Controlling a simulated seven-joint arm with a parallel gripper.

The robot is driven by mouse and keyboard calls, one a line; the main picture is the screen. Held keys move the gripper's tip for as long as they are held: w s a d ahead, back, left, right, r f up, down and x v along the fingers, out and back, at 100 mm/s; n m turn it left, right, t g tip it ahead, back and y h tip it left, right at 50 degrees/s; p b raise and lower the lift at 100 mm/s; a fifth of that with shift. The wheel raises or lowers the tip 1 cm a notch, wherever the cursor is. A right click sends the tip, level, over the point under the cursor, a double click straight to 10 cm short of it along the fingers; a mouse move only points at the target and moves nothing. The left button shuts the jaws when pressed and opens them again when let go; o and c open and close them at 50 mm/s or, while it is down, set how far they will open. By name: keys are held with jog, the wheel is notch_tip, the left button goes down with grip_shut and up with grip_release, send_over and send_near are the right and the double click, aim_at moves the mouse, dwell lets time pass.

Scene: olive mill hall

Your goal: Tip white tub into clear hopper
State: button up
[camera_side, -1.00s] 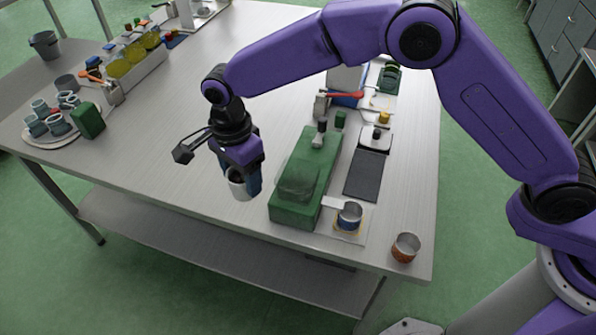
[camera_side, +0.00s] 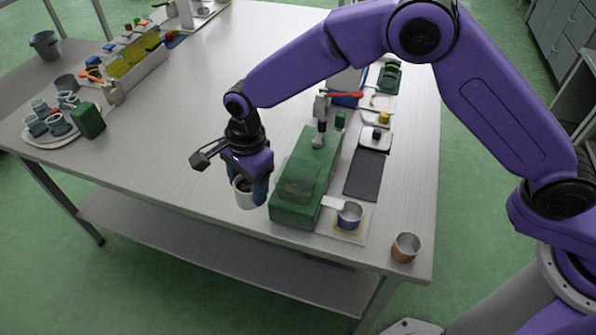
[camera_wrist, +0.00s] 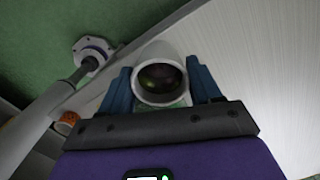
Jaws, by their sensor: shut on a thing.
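The white tub (camera_side: 244,198) is held between the blue fingers of my gripper (camera_side: 252,190), above the table's front part. In the wrist view the white tub (camera_wrist: 160,58) shows its open mouth with dark round contents inside, and my gripper (camera_wrist: 160,88) has a finger on each side of it. The tub looks about upright. The clear hopper (camera_side: 297,180) is a see-through shape on top of the green machine (camera_side: 290,215), just right of the tub. The tub is beside the hopper, not over it. I cannot make out the hopper in the wrist view.
A metal cup with a blue band (camera_side: 349,215) stands on a pad right of the machine. An orange-brown cup (camera_side: 405,247) stands near the front right corner. A dark flat plate (camera_side: 367,175) lies behind. A tray of cups (camera_side: 30,138) is far left. The table's middle is clear.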

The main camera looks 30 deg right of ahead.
jog(key=shift+d+r+y, duration=0.2)
jog(key=shift+d+y, duration=0.3)
jog(key=shift+d+r+y, duration=0.35)
jog(key=shift+r+y, duration=0.1)
jog(key=shift+r, duration=0.3)
jog(key=shift+d+r+y, duration=0.35)
jog(key=shift+r+y, duration=0.1)
jog(key=shift+r, duration=0.3)
jog(key=shift+d+r, duration=0.2)
jog(key=shift+r, duration=0.1)
jog(key=shift+d+r+y, duration=0.75)
jog(key=shift+r+y, duration=0.1)
jog(key=shift+y, duration=0.05)
jog(key=shift+d+r+y, duration=0.1)
jog(key=shift+d+y, duration=0.75)
jog(key=shift+y, duration=0.05)
jog(key=shift+d+f+y, duration=0.35)
jog(key=shift+f+y, duration=0.2)
jog(key=shift+y, duration=0.35)
jog(key=shift+d+r+y, duration=0.1)
jog(key=shift+r+y, duration=0.05)
jog(key=shift+y, duration=0.65)
jog(key=shift+d+f+y, duration=0.15)
jog(key=shift+f+y, duration=0.5)
jog(key=shift+y, duration=0.25)
dwell(0.4)
jog(key=shift+d+r+y+p, duration=0.1)
jog(key=shift+y+p, duration=0.25)
jog(key=shift+y, duration=0.15)
dwell(0.4)
